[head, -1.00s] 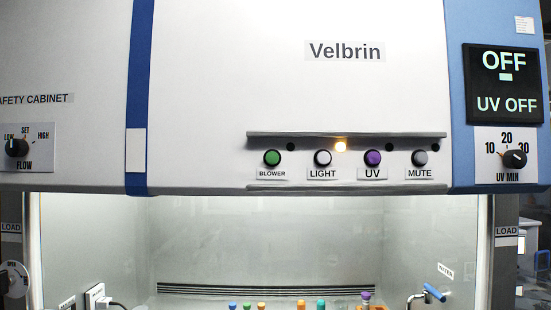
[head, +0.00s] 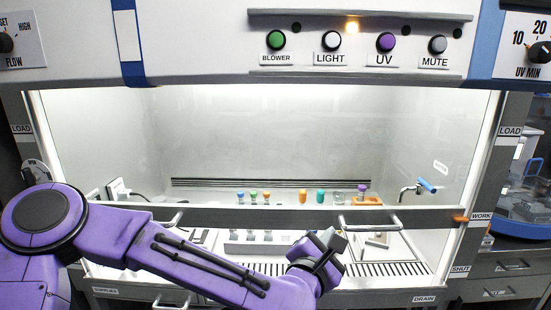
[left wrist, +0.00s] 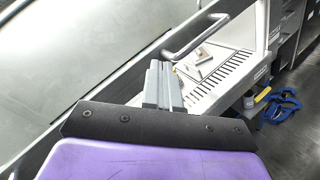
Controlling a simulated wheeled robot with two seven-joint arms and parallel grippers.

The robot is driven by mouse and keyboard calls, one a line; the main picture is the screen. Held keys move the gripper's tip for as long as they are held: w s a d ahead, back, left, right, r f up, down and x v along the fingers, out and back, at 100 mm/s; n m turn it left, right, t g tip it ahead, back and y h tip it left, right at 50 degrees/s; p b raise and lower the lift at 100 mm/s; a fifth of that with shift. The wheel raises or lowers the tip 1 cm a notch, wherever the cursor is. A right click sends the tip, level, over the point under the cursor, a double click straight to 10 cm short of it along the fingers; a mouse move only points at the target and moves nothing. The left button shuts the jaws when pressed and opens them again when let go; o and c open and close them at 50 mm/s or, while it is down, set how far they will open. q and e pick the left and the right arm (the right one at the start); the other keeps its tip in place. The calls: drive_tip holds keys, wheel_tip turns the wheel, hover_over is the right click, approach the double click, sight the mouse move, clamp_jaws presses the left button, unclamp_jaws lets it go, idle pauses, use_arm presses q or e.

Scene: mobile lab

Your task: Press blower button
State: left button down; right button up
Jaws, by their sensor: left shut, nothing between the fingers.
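The green blower button (head: 275,41) is on the cabinet's front panel, at the left end of a row, above its BLOWER label (head: 275,59). The small lamp (head: 296,28) beside it is dark. My left gripper (head: 333,240) is in front of the cabinet, well below the button and a little to its right, apart from the panel. Its grey fingers are together and empty, and they also show in the left wrist view (left wrist: 162,86). The button is not visible in the left wrist view. My right gripper is not in view.
Light (head: 332,41), UV (head: 385,42) and mute (head: 438,45) buttons sit to the right in the row. An amber lamp (head: 351,27) is lit near the light button. The sash handle (head: 370,223) is close to my left gripper. Several capped tubes stand inside the cabinet.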

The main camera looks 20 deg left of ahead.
use_arm(q)
wheel_tip(320, 180, up, 19)
drive_tip(key=s+a+n+t, duration=0.2)
drive_tip(key=n+t, duration=0.2)
drive_tip(key=n, duration=0.2)
drive_tip(key=n+t+y, duration=0.4)
drive_tip(key=n, duration=0.4)
approach(273, 40)
drive_tip(key=s+d+r, duration=0.4)
drive_tip(key=s+r, duration=0.1)
drive_tip(key=shift+w+a+r, duration=0.2)
drive_tip(key=shift+a, duration=0.05)
drive_tip(key=shift+w, duration=0.1)
drive_tip(key=shift+w+a+f+p, duration=0.1)
drive_tip(key=shift+w+a+p, duration=0.4)
drive_tip(key=shift+w, duration=0.9)
drive_tip(key=shift+w+a+r+p, duration=0.1)
drive_tip(key=shift+w+a+p, duration=0.2)
drive_tip(key=shift+w+p, duration=0.8)
drive_tip(key=shift+w+a+f+p, duration=0.15)
drive_tip(key=shift+w+a, duration=0.25)
drive_tip(key=shift+w, duration=1.35)
